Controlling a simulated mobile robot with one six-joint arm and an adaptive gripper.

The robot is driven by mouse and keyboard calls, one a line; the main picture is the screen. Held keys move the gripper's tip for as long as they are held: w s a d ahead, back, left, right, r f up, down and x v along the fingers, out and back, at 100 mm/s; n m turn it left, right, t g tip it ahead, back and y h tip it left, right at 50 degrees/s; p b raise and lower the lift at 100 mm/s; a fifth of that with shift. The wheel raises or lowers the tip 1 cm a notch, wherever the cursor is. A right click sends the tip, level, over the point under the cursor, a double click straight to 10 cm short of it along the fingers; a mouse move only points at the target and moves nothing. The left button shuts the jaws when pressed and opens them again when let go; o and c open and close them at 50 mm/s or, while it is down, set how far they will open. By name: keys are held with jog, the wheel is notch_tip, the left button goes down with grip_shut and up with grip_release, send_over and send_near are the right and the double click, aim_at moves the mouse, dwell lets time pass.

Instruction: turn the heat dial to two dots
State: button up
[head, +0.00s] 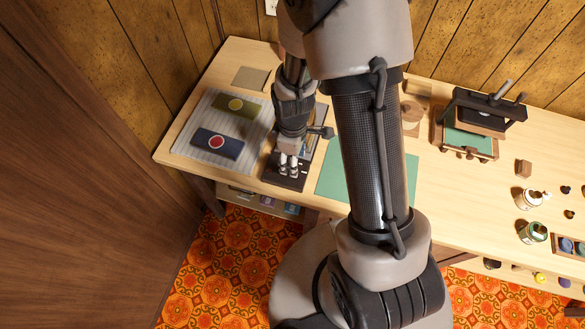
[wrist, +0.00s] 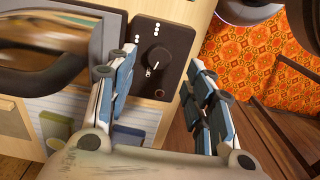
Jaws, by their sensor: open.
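The heat dial (wrist: 155,62) is a round black knob on a dark control panel (wrist: 176,45), in the wrist view. A pale mark shows on the knob's lower-left side. White dots lie around it: a row of several near the panel's top, and smaller groups at the upper left. I cannot tell for sure which group the dial points at. My gripper (wrist: 158,72) is open, one finger on each side of the dial in the picture, and holds nothing. I cannot tell whether a finger touches the knob. In the head view my gripper (head: 288,170) is low over the panel (head: 286,183).
A striped mat (head: 187,144) with a green and a navy fabric piece lies left of the panel. A green mat (head: 334,178) lies to the right. A black press (head: 483,112) stands further right. The table's front edge is close to the panel.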

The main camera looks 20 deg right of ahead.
notch_tip(320, 180, down, 5)
jog(key=shift+f+b, duration=0.1)
jog(key=shift+b, duration=0.5)
jog(key=shift+c, duration=0.6)
jog(key=c, duration=1)
